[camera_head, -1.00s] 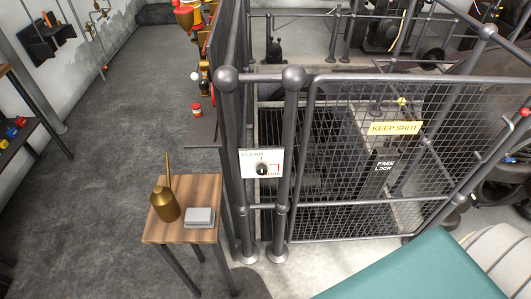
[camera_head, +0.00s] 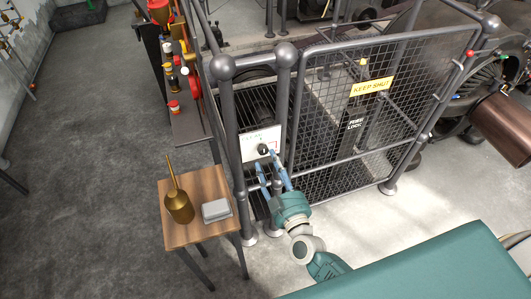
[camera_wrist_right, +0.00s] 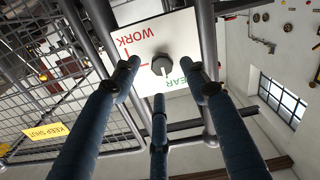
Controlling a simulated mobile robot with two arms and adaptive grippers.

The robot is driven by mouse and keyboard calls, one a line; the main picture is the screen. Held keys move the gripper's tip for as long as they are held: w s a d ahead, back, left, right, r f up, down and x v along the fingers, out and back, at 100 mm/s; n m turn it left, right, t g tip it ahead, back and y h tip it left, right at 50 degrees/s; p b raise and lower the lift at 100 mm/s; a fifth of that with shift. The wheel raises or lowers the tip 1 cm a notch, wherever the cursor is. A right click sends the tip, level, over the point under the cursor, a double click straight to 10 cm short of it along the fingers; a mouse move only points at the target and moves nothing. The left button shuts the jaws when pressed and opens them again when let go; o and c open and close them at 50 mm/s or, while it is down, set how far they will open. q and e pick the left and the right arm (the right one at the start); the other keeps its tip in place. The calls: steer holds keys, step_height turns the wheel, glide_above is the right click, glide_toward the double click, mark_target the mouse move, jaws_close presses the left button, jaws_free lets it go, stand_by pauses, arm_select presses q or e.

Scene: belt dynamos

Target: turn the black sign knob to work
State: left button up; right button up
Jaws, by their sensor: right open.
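The black sign knob (camera_head: 262,149) sits on a white sign plate (camera_head: 247,143) fixed between grey posts. In the right wrist view the knob (camera_wrist_right: 163,66) shows close up, with red WORK and green CLEAR lettering upside down on the plate (camera_wrist_right: 150,42). My right gripper (camera_head: 266,160) is in front of the plate, its blue fingers reaching up to just below the knob. In the right wrist view the gripper (camera_wrist_right: 160,75) is open, with fingers spread around the knob's outline; I cannot tell whether they touch it. Which way the knob points is too small to tell. My left gripper is out of view.
A mesh gate with a yellow KEEP SHUT sign (camera_head: 371,87) stands right of the posts. A small wooden table (camera_head: 180,233) with a brass oil can (camera_head: 178,205) and a grey box (camera_head: 216,210) stands close on the left. Open floor lies farther left.

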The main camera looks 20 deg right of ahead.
mark_target(264, 153)
steer(key=w, duration=0.4)
steer(key=shift+w+a, duration=0.2)
steer(key=shift+w, duration=0.2)
steer(key=shift+s, duration=0.1)
jaws_close()
